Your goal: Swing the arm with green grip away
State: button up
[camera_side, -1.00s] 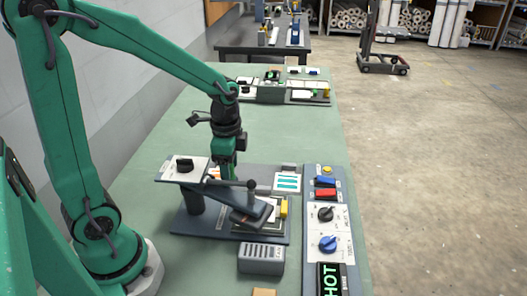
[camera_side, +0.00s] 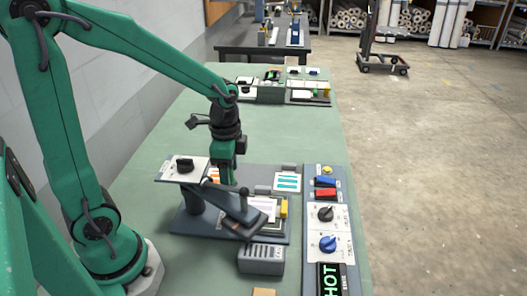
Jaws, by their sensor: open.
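The press (camera_side: 194,202) stands on a dark base plate on the green bench. A light top plate with a black knob (camera_side: 184,165) sits over its column. A dark swing arm (camera_side: 228,206) reaches right from the column to a dark pad (camera_side: 240,227). An upright post with a round, dark knob (camera_side: 244,193) stands on the arm. I cannot make out a green grip. My gripper (camera_side: 229,180) points down just behind the swing arm, left of the knob. It is open and empty; whether it touches the arm is unclear.
A white sheet (camera_side: 264,206) lies by the pad, with a yellow block (camera_side: 284,208) at its right. A control panel (camera_side: 328,215) with red and blue switches and two dials is at right. A grey slotted box (camera_side: 261,258) sits in front. The bench behind is largely clear.

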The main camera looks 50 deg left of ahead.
jog(key=shift+s+d, duration=0.5)
dwell(0.3)
jog(key=shift+s+d, duration=0.3)
jog(key=shift+s, duration=0.1)
jog(key=shift+s+d, duration=0.1)
jog(key=shift+s, duration=0.05)
jog(key=shift+s+d, duration=0.2)
jog(key=shift+s, duration=0.3)
dwell(0.4)
